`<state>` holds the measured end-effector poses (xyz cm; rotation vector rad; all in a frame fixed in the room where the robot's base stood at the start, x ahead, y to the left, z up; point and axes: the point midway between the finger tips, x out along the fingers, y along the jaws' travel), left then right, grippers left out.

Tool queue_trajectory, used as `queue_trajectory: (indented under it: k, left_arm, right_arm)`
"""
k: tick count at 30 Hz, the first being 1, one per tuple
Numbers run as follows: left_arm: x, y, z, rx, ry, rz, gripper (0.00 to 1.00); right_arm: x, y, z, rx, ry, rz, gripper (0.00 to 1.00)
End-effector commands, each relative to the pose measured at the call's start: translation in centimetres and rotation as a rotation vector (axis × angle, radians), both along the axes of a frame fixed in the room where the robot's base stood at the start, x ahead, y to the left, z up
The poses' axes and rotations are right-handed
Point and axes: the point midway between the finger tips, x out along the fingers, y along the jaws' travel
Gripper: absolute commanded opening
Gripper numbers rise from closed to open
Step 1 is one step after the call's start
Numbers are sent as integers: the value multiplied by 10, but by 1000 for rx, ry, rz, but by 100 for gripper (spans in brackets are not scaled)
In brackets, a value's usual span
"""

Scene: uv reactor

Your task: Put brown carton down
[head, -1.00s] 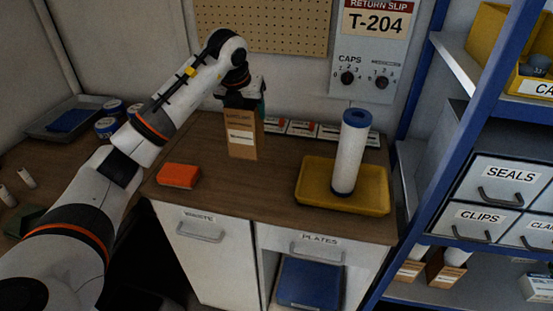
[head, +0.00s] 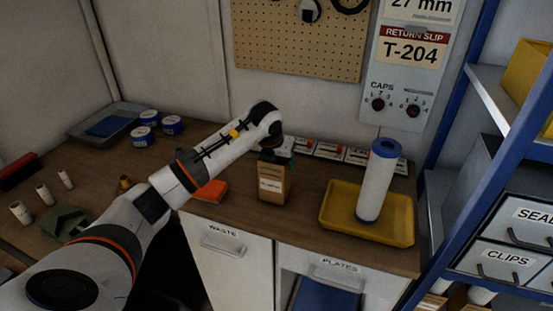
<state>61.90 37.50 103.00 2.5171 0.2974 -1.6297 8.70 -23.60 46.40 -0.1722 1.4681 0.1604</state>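The brown carton (head: 274,190), upright with a white label on its front, is over the middle of the wooden bench, to the right of an orange block. Its base is at or very near the bench top; I cannot tell whether it touches. My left gripper (head: 274,163) comes from above and is at the carton's top edge, apparently shut on it. The fingertips are mostly hidden by the wrist and carton. My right gripper is not in view.
The orange block (head: 208,190) lies left of the carton. A yellow tray (head: 337,226) holding a white cylinder with blue ends (head: 378,182) stands to the right. Small labelled boxes (head: 330,150) line the back wall. A blue-framed shelf (head: 454,150) bounds the right side.

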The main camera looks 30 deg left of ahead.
Motion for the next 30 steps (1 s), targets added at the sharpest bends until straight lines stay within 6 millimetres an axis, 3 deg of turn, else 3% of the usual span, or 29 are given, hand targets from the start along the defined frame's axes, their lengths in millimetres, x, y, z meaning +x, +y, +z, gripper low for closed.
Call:
queue_trajectory:
  k: [3,4,8,20,30]
  left_arm:
    - [0,0,-3,0,0,0,36]
    - [0,0,-3,0,0,-1,71]
    - [0,0,-2,0,1,-1,91]
    - [-2,0,6,1,-2,-1,91]
    - [-29,-7,68,2,-6,-1,91]
  right_arm:
    - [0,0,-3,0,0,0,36]
    - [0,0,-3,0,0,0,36]
    - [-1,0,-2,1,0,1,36]
    - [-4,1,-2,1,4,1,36]
    - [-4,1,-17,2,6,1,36]
